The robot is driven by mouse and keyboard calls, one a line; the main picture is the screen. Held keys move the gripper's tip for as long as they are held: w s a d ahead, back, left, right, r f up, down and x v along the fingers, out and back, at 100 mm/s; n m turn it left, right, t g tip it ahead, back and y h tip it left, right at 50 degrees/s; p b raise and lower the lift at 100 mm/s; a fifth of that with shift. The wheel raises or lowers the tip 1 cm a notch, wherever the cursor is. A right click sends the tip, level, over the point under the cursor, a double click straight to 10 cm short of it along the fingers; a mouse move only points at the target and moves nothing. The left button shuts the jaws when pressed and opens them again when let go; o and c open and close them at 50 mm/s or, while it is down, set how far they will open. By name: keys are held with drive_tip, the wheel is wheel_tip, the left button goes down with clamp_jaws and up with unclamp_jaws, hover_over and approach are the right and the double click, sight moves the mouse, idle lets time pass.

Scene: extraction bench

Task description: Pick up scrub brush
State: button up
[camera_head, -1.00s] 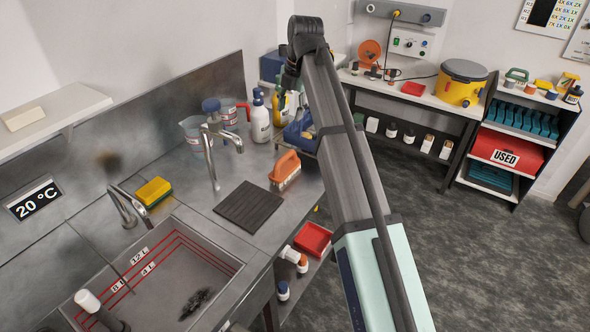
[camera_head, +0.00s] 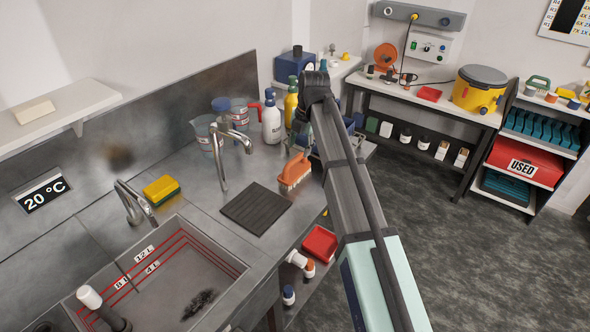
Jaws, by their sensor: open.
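The scrub brush (camera_head: 294,170) has an orange handle and pale bristles. In the head view it rests on the steel counter, right of the tap and just behind the dark ribbed mat (camera_head: 256,208). My arm rises from the lower right and bends at the top, just right of the brush. I see nothing holding the brush.
Behind the brush stand a white bottle (camera_head: 271,117), a yellow bottle (camera_head: 291,102) and measuring jugs (camera_head: 205,133). A tall tap (camera_head: 221,158) stands to its left. A yellow sponge (camera_head: 161,190) lies by the sink (camera_head: 190,275). A red tray (camera_head: 319,243) sits below the counter edge.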

sight(296, 158)
drive_tip(key=shift+w+a+f+p, duration=0.15)
drive_tip(key=shift+f+p, duration=0.25)
drive_tip(key=shift+f, duration=0.7)
drive_tip(key=shift+a+f+p, duration=0.3)
drive_tip(key=shift+f+p, duration=0.05)
drive_tip(key=shift+f, duration=0.7)
drive_tip(key=shift+w+a+f+p, duration=0.15)
drive_tip(key=shift+f+p, duration=0.25)
drive_tip(key=shift+f, duration=0.7)
drive_tip(key=shift+s, duration=0.1)
clamp_jaws()
